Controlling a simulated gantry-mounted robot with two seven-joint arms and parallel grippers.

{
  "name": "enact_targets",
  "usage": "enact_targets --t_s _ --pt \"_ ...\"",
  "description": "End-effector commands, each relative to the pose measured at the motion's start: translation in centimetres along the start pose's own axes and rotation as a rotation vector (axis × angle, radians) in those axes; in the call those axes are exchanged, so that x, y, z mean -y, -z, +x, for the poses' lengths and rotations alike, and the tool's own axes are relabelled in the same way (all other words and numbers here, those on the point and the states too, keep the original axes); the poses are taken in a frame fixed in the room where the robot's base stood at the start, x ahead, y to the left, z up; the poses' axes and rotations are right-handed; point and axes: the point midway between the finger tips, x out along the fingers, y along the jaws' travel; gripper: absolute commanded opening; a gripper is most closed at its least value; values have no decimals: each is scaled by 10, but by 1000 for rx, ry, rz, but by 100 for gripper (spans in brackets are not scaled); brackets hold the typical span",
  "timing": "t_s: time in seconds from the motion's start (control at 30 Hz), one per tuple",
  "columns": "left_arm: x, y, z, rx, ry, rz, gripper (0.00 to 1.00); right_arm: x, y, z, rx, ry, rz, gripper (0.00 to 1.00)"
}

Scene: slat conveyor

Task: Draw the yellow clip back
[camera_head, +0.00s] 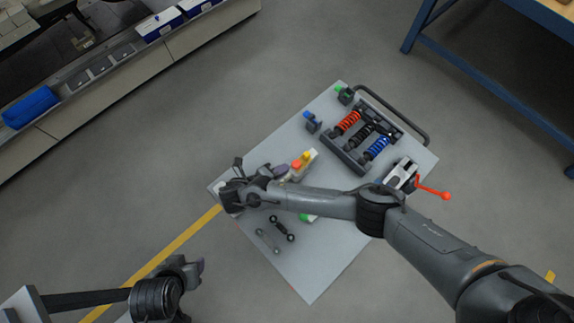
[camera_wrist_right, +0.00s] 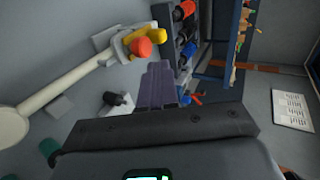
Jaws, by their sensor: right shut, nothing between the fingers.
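The yellow clip (camera_head: 305,155) sits on a small pale block near the middle of the grey table, beside an orange-red knob (camera_head: 296,164). In the right wrist view the yellow clip (camera_wrist_right: 152,35) is partly behind the red knob (camera_wrist_right: 140,47). My right gripper (camera_head: 281,170) is shut and empty, its purplish fingers just left of the knob in the head view. In the wrist view its fingertips (camera_wrist_right: 159,68) are together, below and right of the knob, with a visible gap. My left gripper (camera_head: 197,268) is off the table at lower left; its jaw state is unclear.
The grey table (camera_head: 315,265) also holds a rack with red, black and blue springs (camera_head: 362,135), a grey clamp with a red-handled lever (camera_head: 405,175), small green and blue fixtures, and dark links (camera_head: 281,228). The lower table is mostly clear. A conveyor (camera_head: 150,68) runs at upper left.

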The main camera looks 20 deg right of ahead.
Motion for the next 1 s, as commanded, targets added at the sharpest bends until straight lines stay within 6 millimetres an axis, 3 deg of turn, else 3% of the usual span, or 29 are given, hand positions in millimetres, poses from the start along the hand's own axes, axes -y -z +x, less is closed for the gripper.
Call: enact_targets --t_s 0.5,0.7,1.0 --pt "-1 -5 15 0 0 -1 52 -1 0 75 -1 1 1 0" --pt "-1 -5 17 0 0 -1 52 0 0 88 -1 -1 1 0" --pt "-1 -5 17 0 -1 -2 52 0 0 90 0 -1 0 0"
